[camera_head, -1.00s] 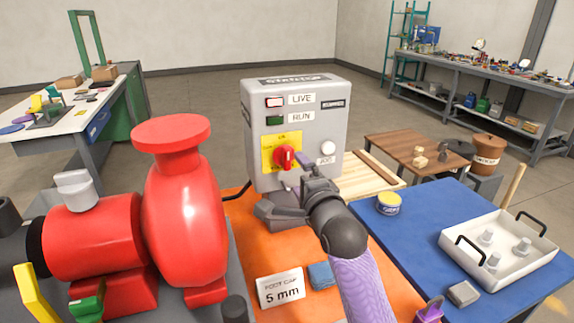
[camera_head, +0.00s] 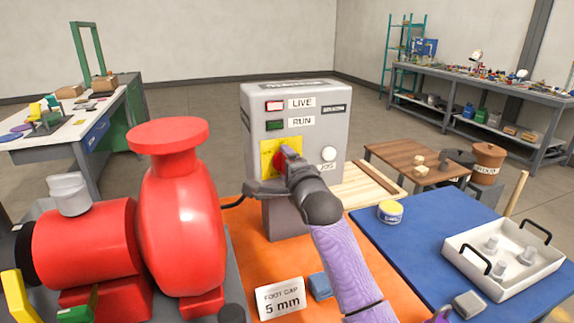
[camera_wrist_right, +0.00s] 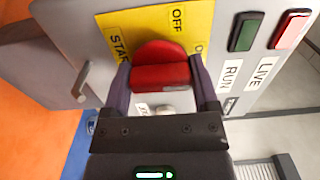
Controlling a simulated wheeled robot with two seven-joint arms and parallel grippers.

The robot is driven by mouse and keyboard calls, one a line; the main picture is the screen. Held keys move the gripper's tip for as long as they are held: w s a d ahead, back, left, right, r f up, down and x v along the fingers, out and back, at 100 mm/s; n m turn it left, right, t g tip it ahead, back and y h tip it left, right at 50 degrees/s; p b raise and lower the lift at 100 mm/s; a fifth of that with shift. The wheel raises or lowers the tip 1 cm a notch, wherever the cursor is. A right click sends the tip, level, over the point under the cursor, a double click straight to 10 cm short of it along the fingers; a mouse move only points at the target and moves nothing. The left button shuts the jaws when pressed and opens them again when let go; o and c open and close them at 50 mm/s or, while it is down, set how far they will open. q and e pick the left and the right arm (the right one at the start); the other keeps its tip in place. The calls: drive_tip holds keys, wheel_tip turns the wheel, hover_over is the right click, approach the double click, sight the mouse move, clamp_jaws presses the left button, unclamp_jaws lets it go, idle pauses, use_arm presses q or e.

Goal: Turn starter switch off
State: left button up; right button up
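The starter box (camera_head: 310,117) is a grey box standing behind the red pump, with a yellow plate (camera_head: 267,150) and a red rotary switch (camera_head: 279,163) on its front. My right gripper (camera_head: 285,165) is at the switch and partly hides it. In the right wrist view, the red switch (camera_wrist_right: 162,75) lies between the two fingers of my right gripper (camera_wrist_right: 162,80), one finger on each side. The fingers look very close to the handle's ends; whether they press on it cannot be told. My left gripper is not in view.
A LIVE lamp (camera_head: 275,106) shows bright red and a RUN lamp (camera_head: 274,125) dark green. A white JOG button (camera_head: 328,153) sits right of the switch. The red pump (camera_head: 180,220) stands close at left. A blue mat (camera_head: 415,235) and a white tray (camera_head: 500,275) lie at right.

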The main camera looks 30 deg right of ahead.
drive_tip(key=c, duration=0.3)
drive_tip(key=n+p, duration=0.3)
drive_tip(key=shift+r+p, duration=0.15)
drive_tip(key=shift+p, duration=0.15)
drive_tip(key=n+p, duration=0.2)
drive_tip(key=n, duration=0.1)
drive_tip(key=shift+n, duration=0.4)
drive_tip(key=n+p, duration=0.2)
drive_tip(key=shift+n, duration=0.4)
drive_tip(key=n+p, duration=0.1)
drive_tip(key=n, duration=0.1)
drive_tip(key=shift+n, duration=0.4)
drive_tip(key=n, duration=0.3)
drive_tip(key=shift+f+p, duration=0.2)
drive_tip(key=shift+p, duration=0.2)
drive_tip(key=shift+n, duration=1.4)
